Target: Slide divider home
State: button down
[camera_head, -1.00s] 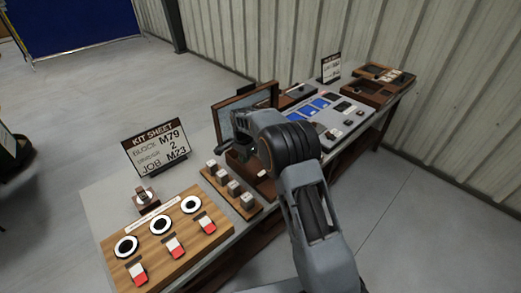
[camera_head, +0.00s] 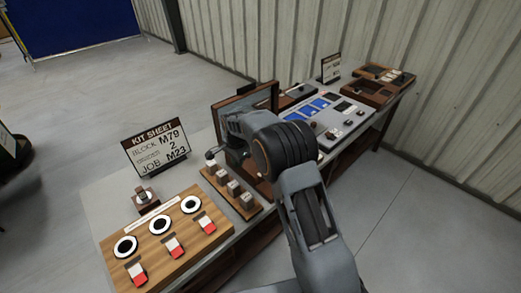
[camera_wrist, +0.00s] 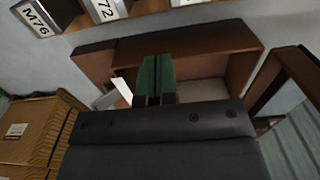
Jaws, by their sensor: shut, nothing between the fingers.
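My gripper (camera_wrist: 155,80) shows in the wrist view, its two green fingers shut together with nothing between them. The fingertips are over or against a brown wooden box (camera_wrist: 190,45) with an open inside; whether they touch it I cannot tell. A thin white piece (camera_wrist: 121,91) stands tilted just left of the fingers; I cannot tell if it is the divider. In the head view my wrist hides the fingers and most of the box. The kit sheet (camera_head: 157,149) reads block M79, 2, job M23.
Stamped blocks stand on a wooden rack (camera_head: 221,190), also at the wrist view's top (camera_wrist: 75,22). A wooden board (camera_head: 165,240) with round dials and red-white switches lies at the front left. A framed panel (camera_head: 262,97) rises behind my wrist. A control panel (camera_head: 345,122) is farther right.

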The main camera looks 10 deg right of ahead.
jog(key=shift+s+a, duration=0.1)
jog(key=shift+a, duration=0.05)
dwell(0.3)
jog(key=a, duration=0.1)
jog(key=s+a, duration=0.1)
jog(key=shift+s+a, duration=0.3)
jog(key=shift+a, duration=0.05)
jog(key=shift+w+d+r, duration=0.1)
jog(key=shift+w+d, duration=0.1)
jog(key=shift+d, duration=0.15)
dwell(0.5)
notch_tip(320, 180, up, 8)
jog(key=p, duration=0.5)
dwell(0.6)
